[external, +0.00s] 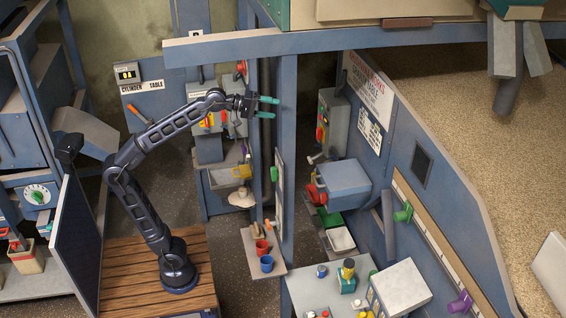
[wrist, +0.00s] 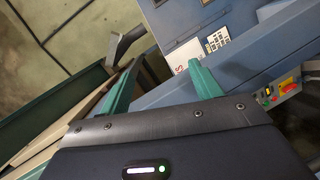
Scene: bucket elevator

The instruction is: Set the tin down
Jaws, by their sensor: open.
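My gripper (external: 268,107) is raised at the end of the outstretched arm, beside the blue upright post. Its two teal fingers are apart, with nothing between them; the wrist view also shows my gripper (wrist: 163,72) empty. I cannot tell for certain which thing is the tin. A red cup (external: 262,247) and a blue cup (external: 267,264) stand on a small shelf (external: 281,269) well below my gripper.
A blue post (external: 288,170) and an overhead beam (external: 235,45) stand close to my gripper. A blue box (external: 343,180) and a sloping panel (external: 425,195) lie to the right. A white box (external: 402,287) stands on the table.

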